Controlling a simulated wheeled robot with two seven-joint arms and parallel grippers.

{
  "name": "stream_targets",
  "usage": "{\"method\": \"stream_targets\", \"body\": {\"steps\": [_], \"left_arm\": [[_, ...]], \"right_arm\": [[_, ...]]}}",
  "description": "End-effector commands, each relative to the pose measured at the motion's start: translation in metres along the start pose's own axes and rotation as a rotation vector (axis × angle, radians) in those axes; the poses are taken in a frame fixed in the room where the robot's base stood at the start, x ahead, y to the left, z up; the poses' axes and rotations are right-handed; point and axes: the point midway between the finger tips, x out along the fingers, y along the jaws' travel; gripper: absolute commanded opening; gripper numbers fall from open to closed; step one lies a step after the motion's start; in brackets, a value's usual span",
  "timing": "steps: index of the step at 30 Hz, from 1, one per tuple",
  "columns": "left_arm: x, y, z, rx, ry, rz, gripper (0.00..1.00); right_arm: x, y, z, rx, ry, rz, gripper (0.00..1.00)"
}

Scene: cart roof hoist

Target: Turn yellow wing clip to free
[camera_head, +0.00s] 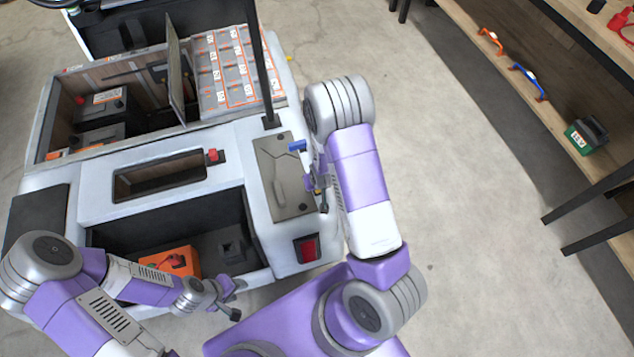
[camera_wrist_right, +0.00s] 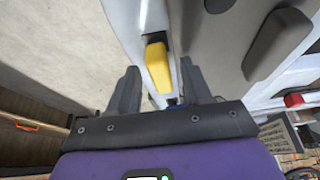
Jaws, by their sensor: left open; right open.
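The yellow wing clip (camera_wrist_right: 158,66) shows in the right wrist view, on the edge of a pale cart panel. My right gripper (camera_wrist_right: 160,82) is open, with one finger on each side of the clip; I cannot tell whether either touches it. In the head view my right gripper (camera_head: 318,187) is at the cart's right side, partly hidden by my arm, and I cannot make out the clip between its fingers there. My left gripper (camera_head: 229,299) is open and empty, low in front of the cart's open lower bay.
The cart has a grey hatch panel (camera_head: 283,178), a blue clip (camera_head: 297,146), a red lamp (camera_head: 307,249) and an upright dark post (camera_head: 262,70). An orange box (camera_head: 168,262) sits in the lower bay. A wooden shelf (camera_head: 510,58) stands at right, with clear floor between.

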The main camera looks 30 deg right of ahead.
Motion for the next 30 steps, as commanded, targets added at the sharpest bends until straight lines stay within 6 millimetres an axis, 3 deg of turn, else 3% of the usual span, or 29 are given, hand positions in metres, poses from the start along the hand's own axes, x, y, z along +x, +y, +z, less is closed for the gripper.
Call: {"method": "stream_targets", "body": {"steps": [12,30], "left_arm": [[-0.023,0.009,0.001,0.000,0.000,0.000,0.43],[-0.024,0.009,0.001,0.000,0.000,0.000,0.43]], "right_arm": [[-0.065,0.000,-0.001,0.002,-0.002,0.000,0.49],[-0.070,0.000,0.001,0.001,-0.004,0.000,0.49]]}}
